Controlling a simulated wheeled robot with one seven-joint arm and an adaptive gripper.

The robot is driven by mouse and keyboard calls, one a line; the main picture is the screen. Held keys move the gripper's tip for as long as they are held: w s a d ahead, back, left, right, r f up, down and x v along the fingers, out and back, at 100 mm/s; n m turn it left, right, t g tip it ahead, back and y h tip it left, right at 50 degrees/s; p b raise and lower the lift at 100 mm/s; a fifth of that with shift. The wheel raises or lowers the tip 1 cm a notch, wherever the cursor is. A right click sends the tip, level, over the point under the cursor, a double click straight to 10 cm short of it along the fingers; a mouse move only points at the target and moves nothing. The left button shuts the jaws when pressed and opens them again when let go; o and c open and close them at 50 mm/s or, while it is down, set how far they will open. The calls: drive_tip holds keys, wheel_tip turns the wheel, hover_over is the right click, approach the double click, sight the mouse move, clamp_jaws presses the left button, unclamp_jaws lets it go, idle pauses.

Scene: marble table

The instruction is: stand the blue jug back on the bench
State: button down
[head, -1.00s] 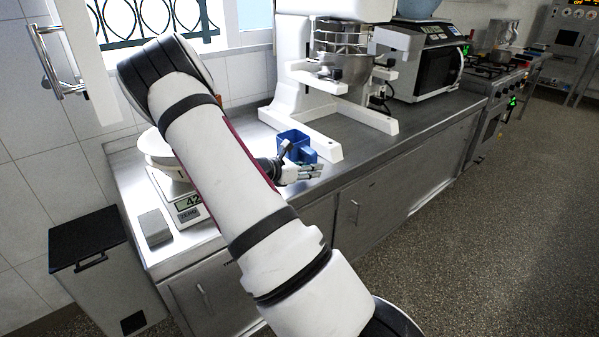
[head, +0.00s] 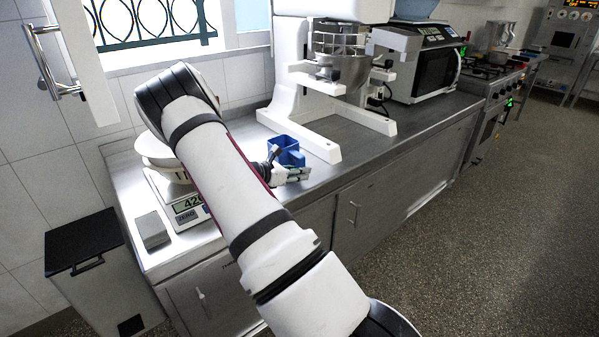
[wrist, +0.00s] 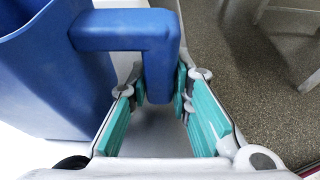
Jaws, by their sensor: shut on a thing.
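The blue jug (head: 284,147) is at the front part of the steel bench (head: 333,184), by the white foot of the mixer. It looks roughly upright with its open top up. In the wrist view the jug body (wrist: 55,75) fills the left side, and its handle (wrist: 160,68) hangs down between my fingers. My gripper (head: 298,175) is shut on that handle; its teal finger pads (wrist: 162,92) lie on both sides of it. I cannot tell whether the jug's base touches the bench.
A white stand mixer (head: 292,95) rises right behind the jug. A scale (head: 184,205) with a bowl and a grey block (head: 152,231) stand left on the bench. A microwave (head: 436,72) is farther right. The bench's front edge is close to my gripper.

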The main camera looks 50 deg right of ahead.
drive_tip(key=shift+f, duration=0.15)
drive_tip(key=c, duration=1.5)
unclamp_jaws()
drive_tip(key=shift+o, duration=0.2)
